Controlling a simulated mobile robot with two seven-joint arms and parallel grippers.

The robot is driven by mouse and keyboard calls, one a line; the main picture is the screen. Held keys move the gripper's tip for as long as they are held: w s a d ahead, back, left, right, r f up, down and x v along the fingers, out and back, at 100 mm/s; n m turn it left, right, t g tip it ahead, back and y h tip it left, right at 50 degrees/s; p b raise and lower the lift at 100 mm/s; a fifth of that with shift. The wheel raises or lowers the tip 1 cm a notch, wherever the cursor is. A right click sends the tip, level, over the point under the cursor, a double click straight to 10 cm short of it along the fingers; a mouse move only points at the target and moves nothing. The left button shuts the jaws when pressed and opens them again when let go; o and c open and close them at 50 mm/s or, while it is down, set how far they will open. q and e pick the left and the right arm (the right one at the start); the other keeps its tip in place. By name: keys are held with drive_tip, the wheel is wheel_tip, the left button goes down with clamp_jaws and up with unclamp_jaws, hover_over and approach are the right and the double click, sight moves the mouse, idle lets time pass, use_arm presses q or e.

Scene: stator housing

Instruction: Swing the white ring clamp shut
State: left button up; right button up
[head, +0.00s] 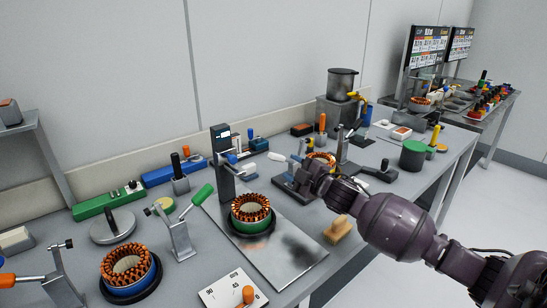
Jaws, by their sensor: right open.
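A dark clamp fixture (290,186) stands mid-bench with a copper-wound stator (322,158) at its back. A white handle (277,157) sticks out to the left beside it, tilted; I take it for part of the white ring clamp. A ring is not clearly visible, so I cannot tell how far the clamp is swung. My right gripper (308,178) comes in from the right, over the fixture, just right of and below the white handle. It is open; its fingers are small and dark, and contact is unclear. It hides part of the fixture. My left gripper is not in view.
A green-based stator (250,226) on a metal plate (285,262) stands left, beside an upright post (221,160) and a green handle (203,194). A blue-based stator (128,285) is front left. A brush (338,229) lies below my arm.

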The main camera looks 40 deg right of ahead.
sight(278, 159)
drive_tip(key=w, duration=0.5)
drive_tip(key=w+b, duration=0.1)
drive_tip(key=w, duration=0.2)
drive_tip(key=shift+a, duration=0.35)
clamp_jaws()
